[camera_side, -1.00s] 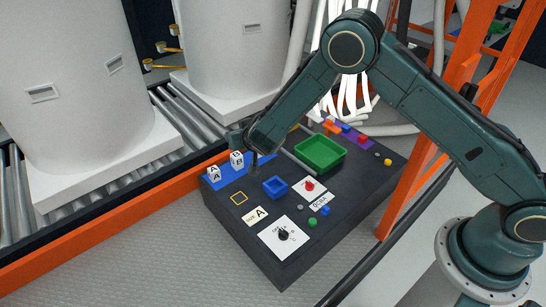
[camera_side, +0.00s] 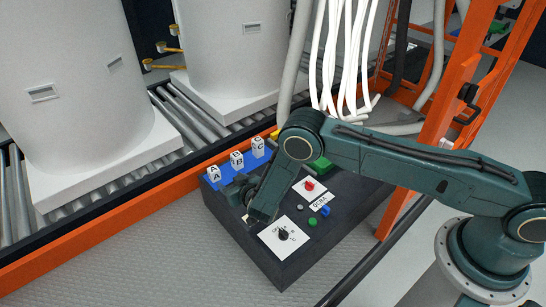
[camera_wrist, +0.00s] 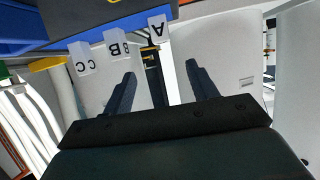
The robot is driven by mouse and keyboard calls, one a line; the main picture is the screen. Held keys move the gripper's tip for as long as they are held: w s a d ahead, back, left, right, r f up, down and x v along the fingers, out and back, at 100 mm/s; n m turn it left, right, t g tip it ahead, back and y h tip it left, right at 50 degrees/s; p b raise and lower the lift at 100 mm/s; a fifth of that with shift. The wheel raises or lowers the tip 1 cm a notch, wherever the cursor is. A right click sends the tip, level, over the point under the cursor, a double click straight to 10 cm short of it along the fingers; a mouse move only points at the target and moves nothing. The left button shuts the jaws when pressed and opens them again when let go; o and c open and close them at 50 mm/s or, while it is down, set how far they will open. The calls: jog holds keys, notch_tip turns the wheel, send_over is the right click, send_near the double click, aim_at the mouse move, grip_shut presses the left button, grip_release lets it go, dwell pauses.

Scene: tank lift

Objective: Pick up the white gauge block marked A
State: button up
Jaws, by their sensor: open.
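The white gauge block marked A (camera_side: 214,173) stands upright at the left end of the blue strip on the dark bench. In the wrist view block A (camera_wrist: 157,28) shows upside down, beyond my fingertips and roughly in line with the gap between them. My gripper (camera_side: 230,190) is low over the bench's left corner, just in front of block A and apart from it. In the wrist view my gripper (camera_wrist: 161,72) has its two fingers spread with nothing between them. My forearm hides the middle of the bench in the side view.
White blocks B (camera_side: 237,160) and C (camera_side: 258,147) stand on the same blue strip (camera_side: 226,171), to the right of A. A dial plate (camera_side: 286,239) and buttons (camera_side: 313,222) are at the bench front. An orange rail (camera_side: 120,224) and roller conveyor with white tanks lie behind.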

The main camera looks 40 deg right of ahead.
jog(key=shift+w, duration=0.1)
send_near(214, 170)
jog(key=shift+d+x, duration=0.2)
jog(key=shift+x, duration=1.7)
jog(key=shift+w, duration=0.15)
jog(key=shift+x, duration=2.45)
jog(key=shift+a+f, duration=0.1)
jog(key=shift+a, duration=0.05)
jog(key=c, duration=1.1)
jog(key=shift+c, duration=0.2)
